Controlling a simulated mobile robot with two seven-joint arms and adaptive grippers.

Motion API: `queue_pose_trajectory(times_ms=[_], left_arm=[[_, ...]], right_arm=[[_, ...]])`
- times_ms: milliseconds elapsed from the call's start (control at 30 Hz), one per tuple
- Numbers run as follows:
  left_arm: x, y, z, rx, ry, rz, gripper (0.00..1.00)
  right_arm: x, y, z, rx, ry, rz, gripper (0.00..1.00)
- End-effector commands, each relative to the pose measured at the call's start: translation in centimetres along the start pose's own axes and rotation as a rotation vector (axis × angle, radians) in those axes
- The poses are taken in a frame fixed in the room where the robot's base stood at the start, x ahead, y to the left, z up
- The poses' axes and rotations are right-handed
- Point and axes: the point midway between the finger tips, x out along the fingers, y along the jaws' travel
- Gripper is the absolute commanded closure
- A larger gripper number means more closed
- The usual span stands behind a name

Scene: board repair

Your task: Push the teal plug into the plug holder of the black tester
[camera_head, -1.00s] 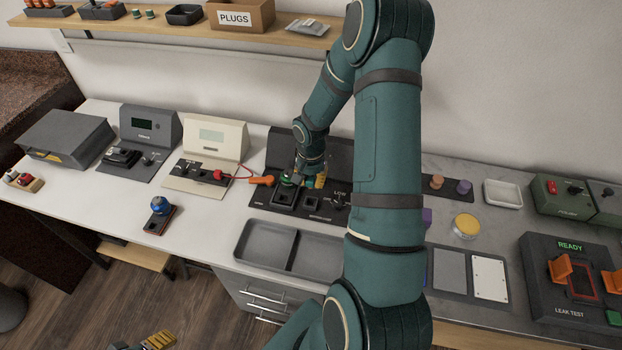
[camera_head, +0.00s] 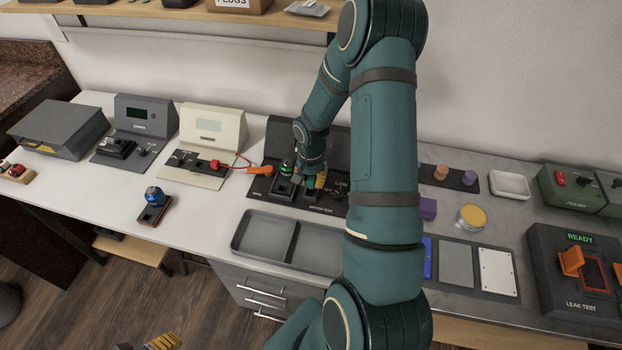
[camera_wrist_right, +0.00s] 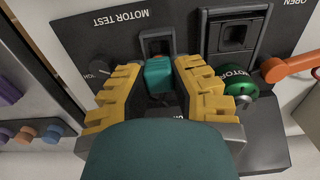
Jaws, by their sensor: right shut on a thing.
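The black tester (camera_head: 262,192) stands on the bench behind the grey tray. In the right wrist view its panel (camera_wrist_right: 88,45) carries the words MOTOR TEST. A small upright plug holder (camera_wrist_right: 157,38) stands on that panel. My right gripper (camera_head: 313,183) is low over the panel; its yellow fingers also show in the right wrist view (camera_wrist_right: 160,85). They are shut on the teal plug (camera_wrist_right: 159,75), which sits right beside the holder; I cannot tell whether it has entered it. My left gripper (camera_head: 162,343) is cut off at the bottom edge.
A green motor (camera_wrist_right: 236,82) with an orange connector (camera_wrist_right: 287,66) is close beside the right fingers. A divided grey tray (camera_head: 262,240) lies in front of the tester. A blue-topped part (camera_head: 154,200) stands farther left. The white bench around it is mostly clear.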

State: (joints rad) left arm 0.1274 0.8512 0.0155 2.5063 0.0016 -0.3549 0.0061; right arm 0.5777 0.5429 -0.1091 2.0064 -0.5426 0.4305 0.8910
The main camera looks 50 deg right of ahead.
Motion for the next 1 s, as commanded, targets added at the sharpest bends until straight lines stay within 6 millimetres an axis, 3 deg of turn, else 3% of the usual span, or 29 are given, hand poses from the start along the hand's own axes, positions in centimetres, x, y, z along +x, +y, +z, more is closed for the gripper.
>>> queue_pose_trajectory(times_ms=[1000], left_arm=[[0.8, -0.3, 0.1, 0.000, 0.001, 0.000, 0.39]], right_arm=[[0.9, 0.0, 0.0, -0.001, 0.000, 0.000, 1.00]])
